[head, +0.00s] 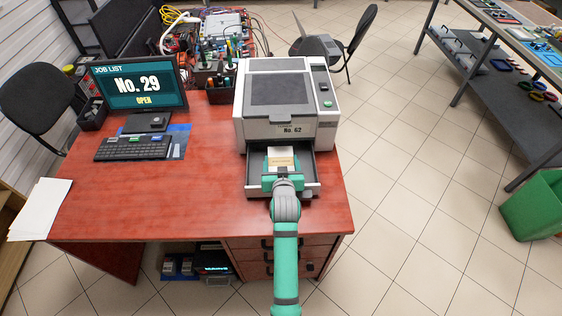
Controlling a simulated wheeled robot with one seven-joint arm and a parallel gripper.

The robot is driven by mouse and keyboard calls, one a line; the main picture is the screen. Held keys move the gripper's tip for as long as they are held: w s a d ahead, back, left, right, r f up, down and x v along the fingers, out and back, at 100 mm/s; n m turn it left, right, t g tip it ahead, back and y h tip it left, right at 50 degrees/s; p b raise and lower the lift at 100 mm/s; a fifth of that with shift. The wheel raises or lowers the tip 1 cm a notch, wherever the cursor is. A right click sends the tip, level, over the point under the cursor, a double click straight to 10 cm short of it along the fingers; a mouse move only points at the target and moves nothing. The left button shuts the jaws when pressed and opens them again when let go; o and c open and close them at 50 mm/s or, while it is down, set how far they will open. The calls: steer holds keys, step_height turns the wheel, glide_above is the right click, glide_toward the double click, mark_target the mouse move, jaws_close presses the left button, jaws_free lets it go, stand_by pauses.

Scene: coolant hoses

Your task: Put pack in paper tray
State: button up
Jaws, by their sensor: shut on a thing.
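The pack (281,154) is a small white and tan block, seen at the front of the printer. My gripper (281,168) is shut on it from the near side. The paper tray (253,190) is the pulled-out dark drawer with a pale front, low on the printer. The pack and my gripper are over or inside the tray's opening; I cannot tell whether the pack touches the tray's floor. My gripper and wrist hide the near part of the pack and the middle of the tray's front.
The grey printer (287,90), labelled No. 62, stands on the red desk (190,195) right behind the tray. A monitor (139,86) showing No. 29 and a keyboard (133,148) are to the left. White paper (39,208) lies at the left edge. The desk's front middle is clear.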

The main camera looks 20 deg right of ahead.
steer(key=shift+s+f, duration=0.1)
steer(key=shift+f, duration=0.6)
steer(key=o, duration=1.2)
steer(key=shift+s+f, duration=0.1)
steer(key=shift+f, duration=0.05)
steer(key=shift+o, duration=0.2)
steer(key=shift+r, duration=0.3)
steer(key=r+v, duration=0.1)
steer(key=v, duration=1.1)
steer(key=shift+r, duration=0.25)
